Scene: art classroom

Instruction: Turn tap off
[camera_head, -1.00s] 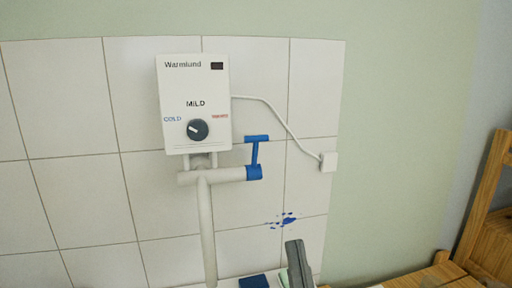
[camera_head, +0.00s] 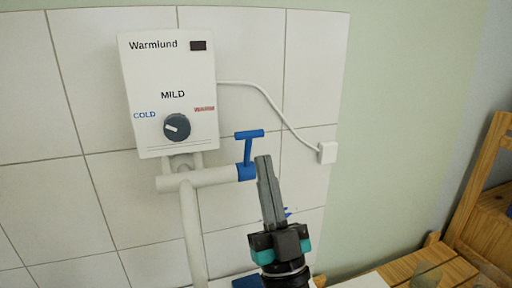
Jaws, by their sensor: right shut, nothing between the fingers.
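The tap has a blue T-shaped handle (camera_head: 249,148) at the right end of a white horizontal pipe (camera_head: 200,178). The handle stands upright, with its crossbar on top. The pipe sits under a white water heater box (camera_head: 165,75) marked Warmlund, with a dark knob (camera_head: 177,127). My right gripper (camera_head: 264,160) is shut and empty, its fingers pointing up. In the picture its tips are just right of the blue handle, with a small gap; I cannot tell the distance in depth. My left gripper is not in view.
A white cord runs from the heater to a wall socket (camera_head: 327,152). Blue paint marks (camera_head: 287,211) on the tiles are partly behind my gripper. A blue item (camera_head: 246,282) lies at the bottom edge. Wooden furniture (camera_head: 430,268) stands at the lower right.

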